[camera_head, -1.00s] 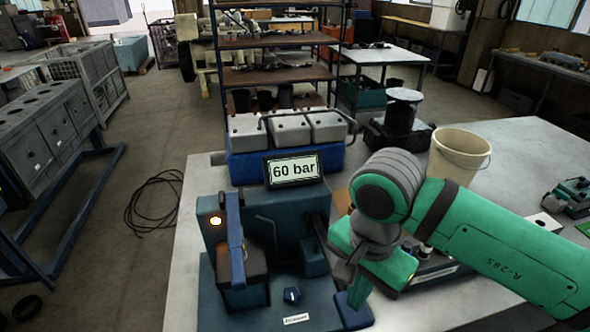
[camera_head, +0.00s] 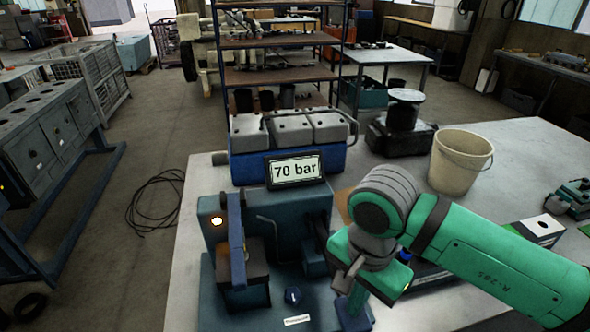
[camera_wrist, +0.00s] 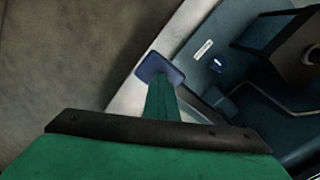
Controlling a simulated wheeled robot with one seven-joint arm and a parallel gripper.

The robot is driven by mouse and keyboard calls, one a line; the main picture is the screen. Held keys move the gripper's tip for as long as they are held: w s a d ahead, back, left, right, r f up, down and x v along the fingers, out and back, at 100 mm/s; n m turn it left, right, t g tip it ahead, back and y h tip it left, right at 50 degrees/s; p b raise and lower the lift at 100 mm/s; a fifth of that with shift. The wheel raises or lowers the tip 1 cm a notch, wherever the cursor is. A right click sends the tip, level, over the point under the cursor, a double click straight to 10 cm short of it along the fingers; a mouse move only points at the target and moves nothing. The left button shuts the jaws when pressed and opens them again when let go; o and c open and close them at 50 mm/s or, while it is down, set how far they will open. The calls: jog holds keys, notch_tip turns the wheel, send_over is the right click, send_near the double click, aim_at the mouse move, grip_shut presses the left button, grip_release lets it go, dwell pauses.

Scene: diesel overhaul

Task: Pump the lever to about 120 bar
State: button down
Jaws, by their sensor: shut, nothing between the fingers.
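The pump unit (camera_head: 275,205) is a blue block with a display (camera_head: 295,170) reading 70 bar. The pump lever (camera_head: 355,312) ends in a blue pad at the unit's front right. The pad also shows in the wrist view (camera_wrist: 160,67). My gripper (camera_head: 346,282) is shut and empty, with its tips down at the lever's pad. Whether the tips touch the pad is hard to tell. Most of the lever's shaft is hidden behind my gripper in the head view.
A small blue knob (camera_head: 293,295) sits in front. A cream bucket (camera_head: 460,160) stands behind my arm. A blue crate of grey blocks (camera_head: 288,145) stands behind the display.

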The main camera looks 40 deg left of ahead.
jog(key=shift+f, duration=1.65)
jog(key=shift+s+d+r, duration=0.15)
jog(key=shift+r, duration=1.35)
jog(key=shift+s+d+r, duration=0.1)
jog(key=shift+d+r, duration=0.05)
jog(key=shift+r, duration=1.35)
jog(key=shift+w+r, duration=0.15)
jog(key=shift+r, duration=1.85)
